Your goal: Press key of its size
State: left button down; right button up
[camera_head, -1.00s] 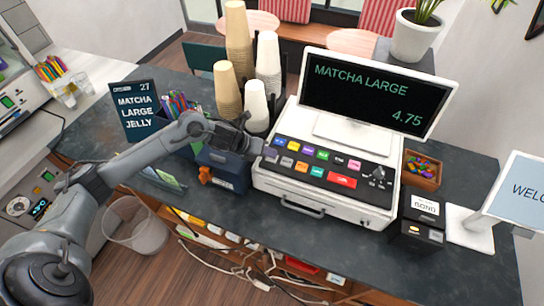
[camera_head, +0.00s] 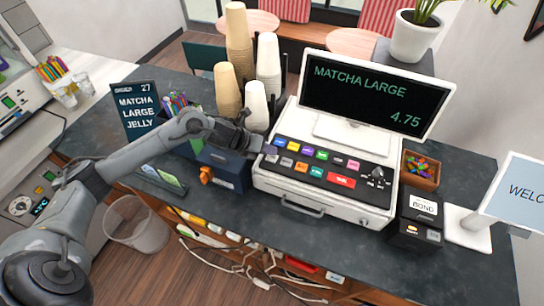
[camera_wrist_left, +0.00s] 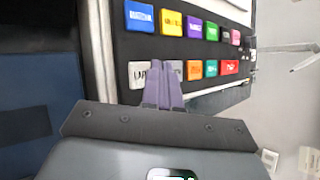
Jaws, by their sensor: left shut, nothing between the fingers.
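The cash register (camera_head: 330,215) stands on the dark counter with a keypad of coloured keys (camera_head: 322,155). Its screen (camera_head: 375,95) reads MATCHA LARGE and 4.75. The order card (camera_head: 138,108) reads MATCHA LARGE JELLY with 27 at the top. My left gripper (camera_head: 266,149) is shut and empty at the left end of the keypad. In the left wrist view its fingertips (camera_wrist_left: 162,66) lie over the lower key row, between a white key (camera_wrist_left: 139,74) and an orange key (camera_wrist_left: 195,70). They partly hide both the white key and a grey key. Contact cannot be told. The blue MATCHA key (camera_wrist_left: 140,16) is clear. My right gripper is out of view.
Stacks of cups (camera_head: 239,50) stand behind the gripper. A dark blue box (camera_head: 222,168) sits left of the register, below my left arm. A brown tray (camera_head: 421,170) and a black box (camera_head: 417,222) are at its right. A welcome sign (camera_head: 515,190) stands farther right.

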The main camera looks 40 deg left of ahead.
aim_at(269, 158)
pick_arm(q)
jog(key=shift+r+p, duration=1.55)
jog(key=shift+r, duration=0.9)
